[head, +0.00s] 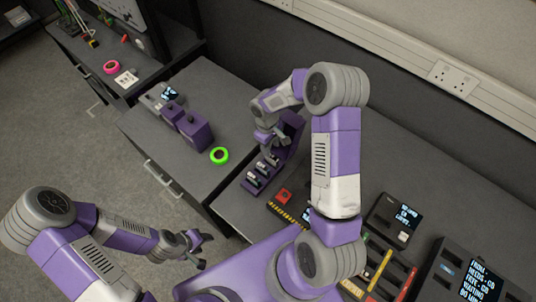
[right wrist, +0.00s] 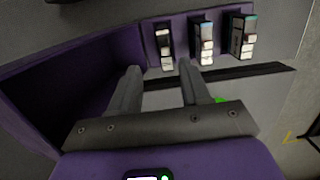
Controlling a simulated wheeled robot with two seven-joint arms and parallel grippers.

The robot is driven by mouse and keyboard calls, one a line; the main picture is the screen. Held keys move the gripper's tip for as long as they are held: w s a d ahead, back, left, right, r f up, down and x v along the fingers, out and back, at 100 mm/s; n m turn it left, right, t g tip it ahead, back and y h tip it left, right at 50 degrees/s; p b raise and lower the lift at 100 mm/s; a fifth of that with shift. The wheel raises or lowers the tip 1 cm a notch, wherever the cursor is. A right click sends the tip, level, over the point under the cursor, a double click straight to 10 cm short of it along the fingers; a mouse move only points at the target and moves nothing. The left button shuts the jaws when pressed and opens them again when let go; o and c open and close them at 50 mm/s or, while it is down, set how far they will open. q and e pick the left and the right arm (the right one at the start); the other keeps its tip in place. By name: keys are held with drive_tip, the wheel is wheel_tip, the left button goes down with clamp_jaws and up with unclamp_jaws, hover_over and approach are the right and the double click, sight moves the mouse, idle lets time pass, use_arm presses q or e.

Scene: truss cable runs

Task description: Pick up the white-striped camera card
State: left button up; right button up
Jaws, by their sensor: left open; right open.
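A purple rack (head: 290,129) stands at the left end of the right-hand bench and holds three small dark cards with pale labels. In the right wrist view the cards sit side by side: a left card (right wrist: 164,48) with a white top, a middle card (right wrist: 205,45) and a right card (right wrist: 243,38) with a teal top. The left one looks like the white-striped card, but its stripe is small. My right gripper (right wrist: 160,68) is open and empty, its fingertips just short of the left card. It also shows over the rack in the head view (head: 270,149). My left gripper (head: 202,250) is open, empty, over the floor.
A green tape ring (head: 220,156) and purple boxes (head: 195,130) are on the left bench. A red-buttoned box (head: 284,196) lies in front of the rack. Devices with screens (head: 397,217) stand at the right. The rack's purple side wall (right wrist: 70,75) is left of my right fingers.

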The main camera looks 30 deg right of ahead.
sight(272, 155)
drive_tip(key=f, duration=0.1)
drive_tip(key=s+f, duration=0.1)
drive_tip(key=f, duration=0.2)
drive_tip(key=shift+s+a+f, duration=0.2)
drive_tip(key=shift+s+f, duration=0.1)
drive_tip(key=shift+f, duration=0.55)
clamp_jaws()
